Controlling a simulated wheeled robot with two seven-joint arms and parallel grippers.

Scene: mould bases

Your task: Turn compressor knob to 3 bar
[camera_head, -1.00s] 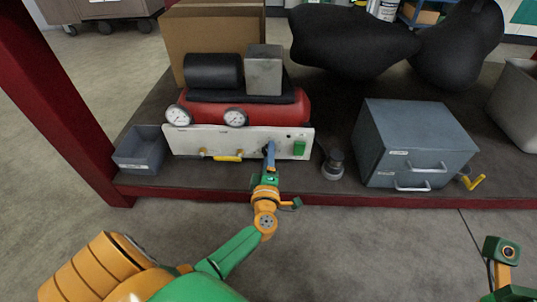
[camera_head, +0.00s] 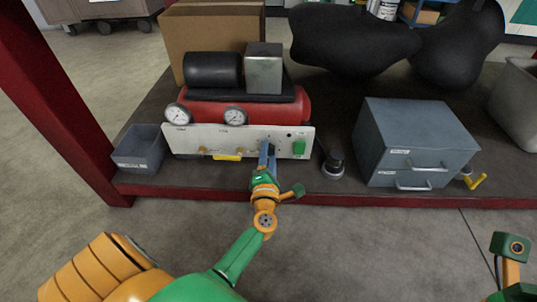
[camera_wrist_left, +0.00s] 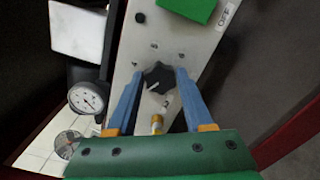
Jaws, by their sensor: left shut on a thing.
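The compressor (camera_head: 300,106) is a red tank behind a pale control panel (camera_head: 185,139) with two round gauges, the left (camera_head: 178,114) and the right (camera_head: 235,116). Their readings are too small to tell. In the left wrist view the black knob (camera_wrist_left: 158,78) carries a white pointer line and sits between blue fingertips. My left gripper (camera_head: 267,150) is shut on this knob, at the panel's right part; it also shows in the left wrist view (camera_wrist_left: 158,84). The gripper hides the knob in the head view. Of my right arm only a wrist part shows at lower right.
A green switch (camera_head: 299,148) is right of the knob, marked OFF in the wrist view. Brass fittings and a yellow part (camera_head: 228,157) are to its left. A grey bin (camera_head: 139,148), a dark round object (camera_head: 334,165) and a drawer cabinet (camera_head: 418,140) stand on the shelf.

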